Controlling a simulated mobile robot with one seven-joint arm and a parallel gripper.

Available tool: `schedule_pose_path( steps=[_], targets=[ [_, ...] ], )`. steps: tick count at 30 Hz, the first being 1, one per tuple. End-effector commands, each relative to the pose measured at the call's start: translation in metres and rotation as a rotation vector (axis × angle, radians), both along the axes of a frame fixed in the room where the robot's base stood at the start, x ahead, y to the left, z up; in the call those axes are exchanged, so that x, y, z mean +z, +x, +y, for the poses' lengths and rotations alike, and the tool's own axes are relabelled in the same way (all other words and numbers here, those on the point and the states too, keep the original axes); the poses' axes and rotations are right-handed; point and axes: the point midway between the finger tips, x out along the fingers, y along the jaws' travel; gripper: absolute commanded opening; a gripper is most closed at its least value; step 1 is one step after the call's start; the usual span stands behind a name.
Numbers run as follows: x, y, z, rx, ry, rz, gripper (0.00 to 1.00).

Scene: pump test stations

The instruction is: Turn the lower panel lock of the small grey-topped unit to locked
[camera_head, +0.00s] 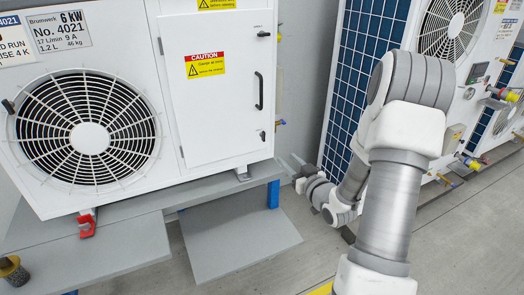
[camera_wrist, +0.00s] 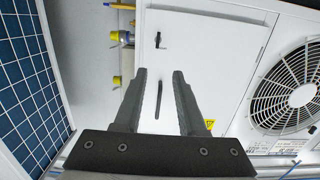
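The white unit (camera_head: 225,90) stands at the left of the head view, with a panel door; its top is out of frame. The lower panel lock (camera_head: 262,135) is a small black lever near the door's lower right corner. In the wrist view, which is turned upside down, this lock (camera_wrist: 159,41) looks upright, beyond the fingertips. The upper lock (camera_head: 263,34) lies roughly level. A black door handle (camera_head: 259,91) sits between them and shows between my fingers (camera_wrist: 159,98). My gripper (camera_wrist: 160,73) is open and empty; in the head view it (camera_head: 291,163) is low, right of the door, apart from the lock.
A fan grille (camera_head: 88,138) is left of the door. Yellow-capped pipe fittings (camera_wrist: 119,38) stick out beside the unit. A blue-finned unit (camera_head: 365,70) stands to the right, close to my arm. A grey platform (camera_head: 240,235) lies below, with open floor beside it.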

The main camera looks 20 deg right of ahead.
Motion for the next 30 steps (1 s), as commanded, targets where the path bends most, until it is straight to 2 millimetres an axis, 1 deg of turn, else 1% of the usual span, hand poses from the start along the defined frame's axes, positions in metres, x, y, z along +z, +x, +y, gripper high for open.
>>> schedule_pose_path(
  steps=[1, 3, 7, 11, 14, 24, 30],
  targets=[
    [-0.016, -0.003, -0.004, -0.002, 0.020, -0.023, 0.40],
    [-0.021, -0.007, -0.006, -0.004, 0.037, -0.053, 0.40],
    [-0.022, -0.006, -0.007, -0.002, 0.050, -0.077, 0.40],
    [-0.021, 0.007, -0.006, 0.000, 0.049, -0.081, 0.40],
    [-0.021, 0.025, -0.005, 0.000, 0.048, -0.081, 0.40],
    [-0.023, 0.100, -0.003, 0.000, 0.048, -0.079, 0.40],
    [-0.022, 0.137, -0.001, -0.001, 0.049, -0.079, 0.40]
  ],
)
